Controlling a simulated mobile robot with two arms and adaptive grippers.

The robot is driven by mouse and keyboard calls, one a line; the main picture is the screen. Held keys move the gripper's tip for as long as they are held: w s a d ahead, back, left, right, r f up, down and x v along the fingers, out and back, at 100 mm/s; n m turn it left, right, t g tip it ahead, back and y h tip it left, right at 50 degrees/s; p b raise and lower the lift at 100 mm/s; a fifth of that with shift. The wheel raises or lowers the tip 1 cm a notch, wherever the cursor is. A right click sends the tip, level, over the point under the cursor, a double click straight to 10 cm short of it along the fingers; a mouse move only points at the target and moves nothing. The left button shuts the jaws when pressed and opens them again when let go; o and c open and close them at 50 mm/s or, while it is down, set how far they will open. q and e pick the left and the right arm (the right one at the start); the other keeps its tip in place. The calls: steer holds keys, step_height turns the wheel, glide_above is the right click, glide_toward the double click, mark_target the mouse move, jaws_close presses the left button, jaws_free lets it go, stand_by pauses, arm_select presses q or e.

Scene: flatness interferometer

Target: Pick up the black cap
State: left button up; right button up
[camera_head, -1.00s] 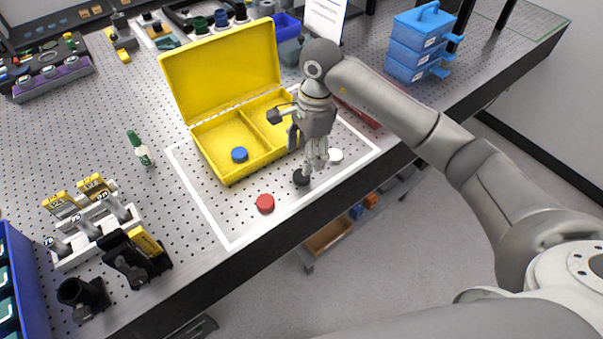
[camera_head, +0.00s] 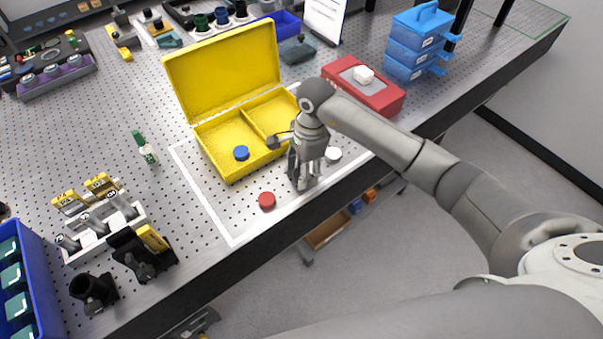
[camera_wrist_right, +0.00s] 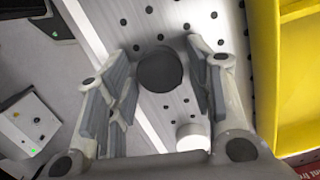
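The black cap (camera_wrist_right: 160,70) lies on the perforated table top. In the right wrist view it sits between the two fingers of my right gripper (camera_wrist_right: 158,85), near their tips, with a visible gap on the left side. In the head view my right gripper (camera_head: 304,184) points down at the table's front part and hides the cap. The gripper is open. My left gripper is not in view.
A red cap (camera_head: 267,200) lies left of the gripper and a white cap (camera_head: 333,154) to its right. A blue cap (camera_head: 241,153) is inside the open yellow box (camera_head: 222,176) behind. A red box (camera_head: 385,101) stands further right. The table's front edge is close.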

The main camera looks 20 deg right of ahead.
steer(key=c, duration=0.3)
steer(key=shift+c, duration=0.3)
steer(key=shift+r, duration=0.15)
